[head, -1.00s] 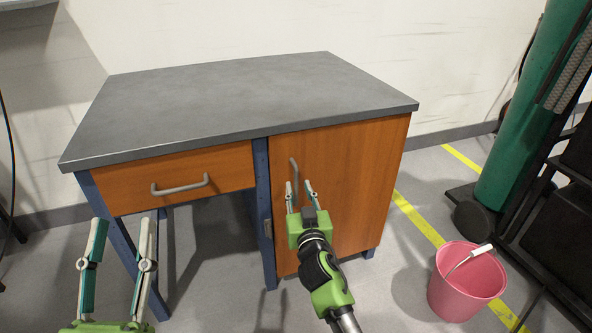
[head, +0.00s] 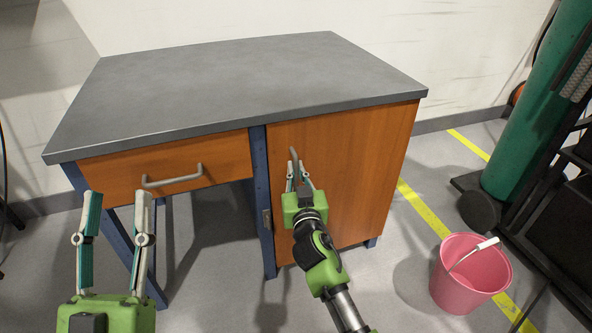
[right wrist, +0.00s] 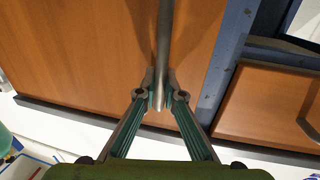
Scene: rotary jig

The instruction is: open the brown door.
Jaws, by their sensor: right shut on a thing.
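The brown door (head: 350,185) is the right front of a desk and looks closed, flush with the frame. Its grey vertical handle (head: 294,158) is near the door's left edge. My right gripper (head: 298,178) is at the handle, shut on it. In the right wrist view the handle (right wrist: 164,45) runs down between the two fingertips (right wrist: 159,88), and the brown door (right wrist: 80,55) fills much of the picture. My left gripper (head: 117,205) is open and empty, in front of the drawer side of the desk, apart from it.
The desk has a grey top (head: 230,85) and a brown drawer (head: 175,172) with a horizontal handle at left. A pink bucket (head: 462,280) stands on the floor at right. A green cylinder (head: 530,110) on a dark cart is behind it. Floor before the door is clear.

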